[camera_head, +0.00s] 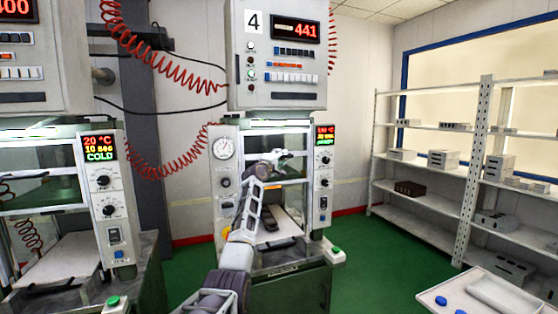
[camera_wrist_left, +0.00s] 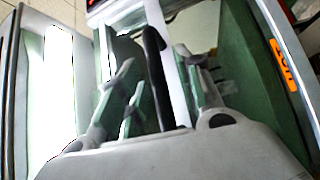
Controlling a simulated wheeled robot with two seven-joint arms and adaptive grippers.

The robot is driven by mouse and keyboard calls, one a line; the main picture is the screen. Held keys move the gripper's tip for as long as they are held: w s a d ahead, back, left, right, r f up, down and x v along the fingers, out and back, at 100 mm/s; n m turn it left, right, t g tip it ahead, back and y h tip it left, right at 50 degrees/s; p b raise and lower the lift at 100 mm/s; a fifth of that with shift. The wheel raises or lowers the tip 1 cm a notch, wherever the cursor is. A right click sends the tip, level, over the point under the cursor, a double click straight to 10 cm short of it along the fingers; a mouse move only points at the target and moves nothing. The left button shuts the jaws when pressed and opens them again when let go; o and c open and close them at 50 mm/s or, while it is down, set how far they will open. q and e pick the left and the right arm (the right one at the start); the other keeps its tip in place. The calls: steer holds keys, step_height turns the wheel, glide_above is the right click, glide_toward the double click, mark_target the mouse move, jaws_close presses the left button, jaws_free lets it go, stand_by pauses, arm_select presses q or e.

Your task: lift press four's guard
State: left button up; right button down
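Press four (camera_head: 226,180) stands in the middle of the head view, under a control cabinet (camera_head: 280,90) labelled 4. Its clear guard (camera_head: 290,196) is partly hidden behind my left arm and gripper. My left gripper (camera_head: 279,160) is at the front of the press, at the height of the upper guard area. In the left wrist view, its fingers (camera_wrist_left: 158,88) stand apart. A dark bar (camera_wrist_left: 155,60), likely the guard's handle, lies between them beside a white frame strip (camera_wrist_left: 166,70). I cannot tell whether a finger touches it. My right gripper is out of view.
Another press (camera_head: 110,200) stands at the left, its display reading COLD. Red coiled cables (camera_head: 165,62) hang between the cabinets. A metal shelf (camera_head: 470,170) with grey blocks stands at the right. A white tray (camera_head: 480,295) is at the lower right. Green floor (camera_head: 385,255) between is clear.

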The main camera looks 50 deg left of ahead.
arm_select(q)
steer(key=shift+s+f, duration=0.1)
steer(key=shift+s, duration=0.05)
steer(key=v, duration=1.1)
steer(key=shift+s+d, duration=0.25)
steer(key=shift+s, duration=0.05)
stand_by(0.4)
stand_by(0.7)
